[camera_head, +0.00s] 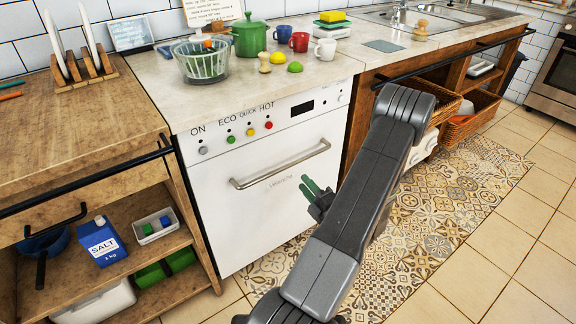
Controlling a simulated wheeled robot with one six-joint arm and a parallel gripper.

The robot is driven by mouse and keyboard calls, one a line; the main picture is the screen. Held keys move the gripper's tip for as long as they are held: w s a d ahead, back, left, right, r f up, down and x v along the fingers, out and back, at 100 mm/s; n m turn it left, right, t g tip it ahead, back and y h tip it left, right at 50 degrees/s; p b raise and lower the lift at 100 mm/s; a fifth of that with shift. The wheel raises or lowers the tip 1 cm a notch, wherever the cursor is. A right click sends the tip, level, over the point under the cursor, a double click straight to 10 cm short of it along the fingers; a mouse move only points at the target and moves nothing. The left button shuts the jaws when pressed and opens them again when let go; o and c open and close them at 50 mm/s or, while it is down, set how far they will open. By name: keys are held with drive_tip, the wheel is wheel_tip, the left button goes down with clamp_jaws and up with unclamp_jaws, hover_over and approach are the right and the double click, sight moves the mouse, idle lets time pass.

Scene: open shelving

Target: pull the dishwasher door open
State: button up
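The white dishwasher door (262,219) is upright and looks closed under the counter, between wooden shelving units. A silver bar handle (280,165) runs across its upper part, below a panel with ON, ECO, QUICK and HOT buttons. My gripper (307,187) has green fingers and is in front of the door's right half, a little below the handle's right end. In the picture it is apart from the handle. The fingers look separated with a narrow gap and nothing between them. My grey arm hides part of the floor and the area right of the door.
The patterned rug (440,205) covers the floor in front of the dishwasher. Wooden shelves at left hold a salt box (101,241). The counter above carries a glass bowl (201,62), a green pot (249,36) and mugs. Black rails stick out on both sides.

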sight(289, 164)
drive_tip(key=b+x, duration=0.1)
drive_tip(key=x, duration=0.8)
drive_tip(key=shift+w+a+r, duration=0.1)
drive_tip(key=shift+w+a, duration=0.05)
drive_tip(key=shift+w, duration=0.1)
clamp_jaws()
